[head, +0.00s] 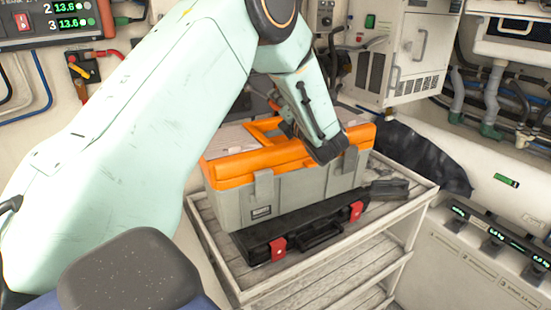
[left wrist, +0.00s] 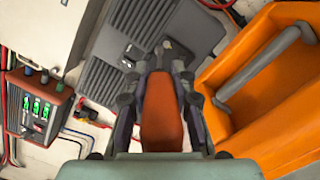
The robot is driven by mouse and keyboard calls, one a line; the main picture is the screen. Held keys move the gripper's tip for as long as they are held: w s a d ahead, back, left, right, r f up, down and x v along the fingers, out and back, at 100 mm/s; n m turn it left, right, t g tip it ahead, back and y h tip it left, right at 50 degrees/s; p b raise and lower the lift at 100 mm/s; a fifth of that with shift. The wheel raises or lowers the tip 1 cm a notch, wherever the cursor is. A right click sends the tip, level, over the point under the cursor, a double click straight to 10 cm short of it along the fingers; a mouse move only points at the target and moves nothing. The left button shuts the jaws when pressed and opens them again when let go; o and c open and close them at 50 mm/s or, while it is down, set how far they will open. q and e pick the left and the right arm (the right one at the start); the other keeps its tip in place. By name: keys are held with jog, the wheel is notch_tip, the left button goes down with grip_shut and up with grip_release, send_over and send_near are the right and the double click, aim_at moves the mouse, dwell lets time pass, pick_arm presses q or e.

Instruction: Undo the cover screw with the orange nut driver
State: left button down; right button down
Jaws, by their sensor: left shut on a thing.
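In the left wrist view my left gripper (left wrist: 163,82) is shut on the orange nut driver (left wrist: 160,118), whose red-orange handle lies between the dark fingers. Ahead of the fingertips is a dark grey louvred cover (left wrist: 108,80) with small fittings; I cannot make out the cover screw, nor whether the driver touches anything. In the head view the left gripper (head: 284,116) is partly hidden behind my wrist, above the toolbox. My right gripper is not in view.
A grey toolbox with an orange lid (head: 235,170) stands on a slatted bench (head: 260,285), close beside my left wrist. A black case (head: 300,232) with red latches lies in front of it. A meter panel (left wrist: 38,108) and cables are at left in the wrist view.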

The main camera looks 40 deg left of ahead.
pick_arm(q)
jog(key=shift+w+a+r, duration=0.1)
jog(key=shift+a+r, duration=0.05)
jog(key=shift+a, duration=0.25)
jog(key=shift+w+a+r, duration=0.1)
jog(key=shift+a+r, duration=0.05)
jog(key=shift+a, duration=0.25)
dwell(0.6)
jog(key=shift+s+d+r, duration=0.1)
jog(key=shift+s+d, duration=0.05)
jog(key=shift+d, duration=0.1)
jog(key=shift+s+d, duration=0.25)
jog(key=shift+d, duration=0.35)
